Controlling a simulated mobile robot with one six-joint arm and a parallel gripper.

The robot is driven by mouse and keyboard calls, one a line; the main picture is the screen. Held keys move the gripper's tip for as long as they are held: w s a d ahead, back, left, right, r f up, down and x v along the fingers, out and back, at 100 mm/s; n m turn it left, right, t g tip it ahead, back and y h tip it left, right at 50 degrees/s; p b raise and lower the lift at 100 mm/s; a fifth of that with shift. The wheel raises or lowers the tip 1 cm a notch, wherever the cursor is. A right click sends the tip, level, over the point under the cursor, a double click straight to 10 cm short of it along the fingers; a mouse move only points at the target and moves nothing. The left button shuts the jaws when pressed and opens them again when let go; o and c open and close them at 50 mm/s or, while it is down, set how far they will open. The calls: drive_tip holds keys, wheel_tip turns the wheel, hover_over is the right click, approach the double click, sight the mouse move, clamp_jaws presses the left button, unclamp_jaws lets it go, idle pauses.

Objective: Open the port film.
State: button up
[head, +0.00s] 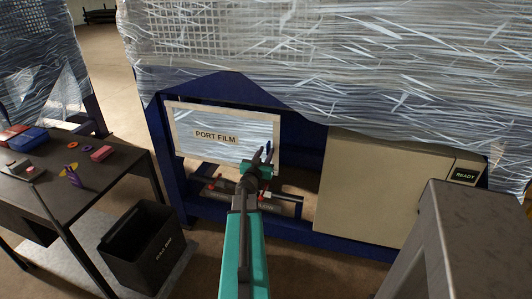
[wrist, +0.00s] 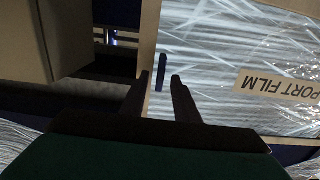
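The port film (head: 225,118) is a clear, streaky wrinkled sheet in a pale frame, with a tan "PORT FILM" label, on the blue machine frame. In the wrist view the port film (wrist: 215,60) shows upside down at the right. A small dark upright handle (wrist: 161,78) sits near its frame edge. My gripper (head: 263,154) is in front of the film's lower right part. In the wrist view my gripper (wrist: 159,90) has its two fingers apart with nothing held. The handle shows between the fingertips; whether they touch it I cannot tell.
A beige cabinet (head: 375,190) with a "READY" sign (head: 465,175) stands right of the film. A dark table (head: 100,180) with small tools is at left, a black bin (head: 142,245) below it. A grey block (head: 470,230) fills the lower right. Plastic wrap (head: 330,60) hangs above.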

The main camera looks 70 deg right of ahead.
drive_tip(key=shift+w+d, duration=0.1)
drive_tip(key=shift+d, duration=0.85)
drive_tip(key=shift+c, duration=0.3)
clamp_jaws()
